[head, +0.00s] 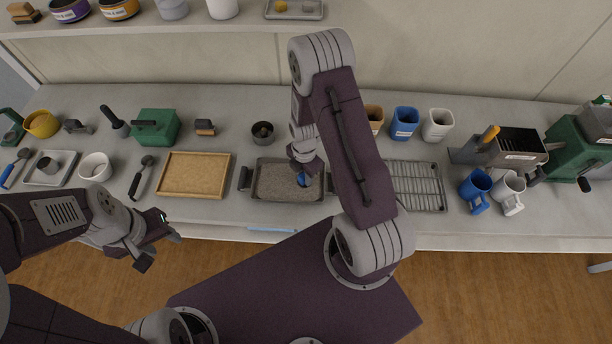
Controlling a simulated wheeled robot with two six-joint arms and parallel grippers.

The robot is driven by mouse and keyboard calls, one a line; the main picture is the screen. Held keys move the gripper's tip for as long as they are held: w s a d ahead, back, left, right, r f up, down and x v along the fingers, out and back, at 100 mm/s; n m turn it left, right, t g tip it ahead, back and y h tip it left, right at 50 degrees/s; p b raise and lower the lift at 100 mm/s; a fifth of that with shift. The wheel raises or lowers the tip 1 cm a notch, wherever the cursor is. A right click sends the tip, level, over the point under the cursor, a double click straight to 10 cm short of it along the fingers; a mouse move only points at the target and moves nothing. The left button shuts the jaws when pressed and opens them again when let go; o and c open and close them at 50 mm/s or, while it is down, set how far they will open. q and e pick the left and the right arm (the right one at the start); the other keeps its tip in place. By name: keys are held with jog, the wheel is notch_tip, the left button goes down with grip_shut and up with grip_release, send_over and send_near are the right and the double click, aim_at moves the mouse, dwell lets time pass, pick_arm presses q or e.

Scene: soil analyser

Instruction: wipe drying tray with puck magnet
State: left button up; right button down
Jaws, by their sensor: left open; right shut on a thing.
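The drying tray (272,200) is a dark-rimmed shallow pan with black side handles. It lies on the bench in the middle of the head view, with a layer of grey-brown soil inside. My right gripper (304,172) points down over the right part of the tray. My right arm hides the tray's upper right corner. My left gripper (162,252) is open and empty, in front of the bench edge at the left.
A wooden-framed board (194,176) lies left of the tray, and a wire rack (418,186) lies right of it. A small dark pot (263,133) stands behind the tray. Blue (404,123) and white cups stand at the back right. A narrow clear strip runs along the front edge.

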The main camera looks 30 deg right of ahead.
jog(key=shift+s+d+f, duration=0.1)
jog(key=shift+s+d, duration=0.4)
jog(key=shift+d, duration=0.3)
jog(key=shift+s+d, duration=0.45)
jog(key=shift+d, duration=0.3)
jog(key=shift+w+a, duration=0.5)
jog(key=shift+a, duration=0.3)
jog(key=shift+w+a, duration=0.45)
jog(key=shift+a, duration=0.35)
notch_tip(320, 180, up, 6)
jog(key=p, duration=0.5)
notch_tip(320, 180, up, 3)
jog(key=p, duration=0.3)
